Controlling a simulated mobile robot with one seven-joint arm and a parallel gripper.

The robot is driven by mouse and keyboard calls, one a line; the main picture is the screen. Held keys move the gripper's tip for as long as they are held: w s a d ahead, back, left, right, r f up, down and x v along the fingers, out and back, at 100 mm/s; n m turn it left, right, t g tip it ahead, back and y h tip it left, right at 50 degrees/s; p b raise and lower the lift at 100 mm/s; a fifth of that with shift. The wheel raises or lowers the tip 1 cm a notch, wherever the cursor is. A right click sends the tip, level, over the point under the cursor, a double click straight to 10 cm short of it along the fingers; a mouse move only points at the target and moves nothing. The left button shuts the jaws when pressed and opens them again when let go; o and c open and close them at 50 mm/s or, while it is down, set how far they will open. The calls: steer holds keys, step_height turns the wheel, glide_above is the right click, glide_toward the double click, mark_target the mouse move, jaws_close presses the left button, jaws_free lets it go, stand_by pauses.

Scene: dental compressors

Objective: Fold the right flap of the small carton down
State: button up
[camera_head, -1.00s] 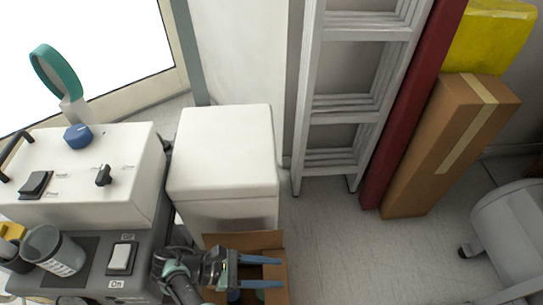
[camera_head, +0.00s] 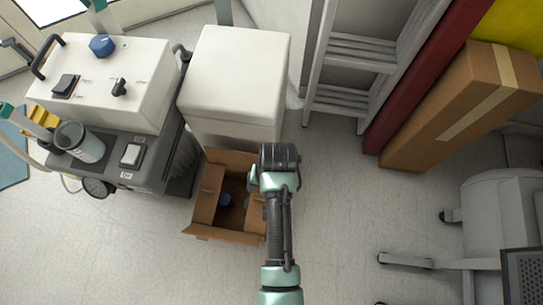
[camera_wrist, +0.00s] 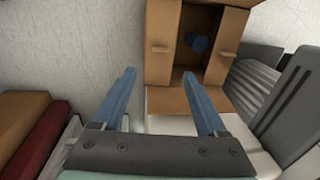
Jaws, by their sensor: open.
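The small open carton (camera_head: 199,207) stands on the floor in front of the white box. In the head view its left, back and front flaps show raised or spread outward; my arm covers its right side. A blue round item (camera_head: 226,199) lies inside. In the wrist view the carton (camera_wrist: 205,18) is at the top, turned about, and the flap on its left (camera_wrist: 161,40) appears to be the head view's right flap. My gripper (camera_wrist: 159,73) is open and empty, its blue fingers near the carton; contact cannot be told. In the head view my wrist mostly hides them.
The white box (camera_head: 235,80) stands right behind the carton. The grey compressor unit (camera_head: 150,160) is close on the left. A ladder (camera_head: 345,70), a red post and a tall cardboard box (camera_head: 470,100) lean at the right. Floor (camera_head: 340,200) is clear right of the carton.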

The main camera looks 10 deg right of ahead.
steer(key=f+b, duration=0.2)
steer(key=f, duration=0.2)
steer(key=a+f+b, duration=0.1)
steer(key=f+b, duration=0.2)
steer(key=f, duration=0.1)
steer(key=f+b, duration=0.3)
steer(key=f, duration=0.1)
steer(key=shift+w+a+f, duration=0.2)
steer(key=shift+a+f, duration=0.05)
steer(key=shift+f, duration=0.15)
steer(key=shift+c, duration=0.3)
jaws_close()
steer(key=shift+a+r, duration=0.1)
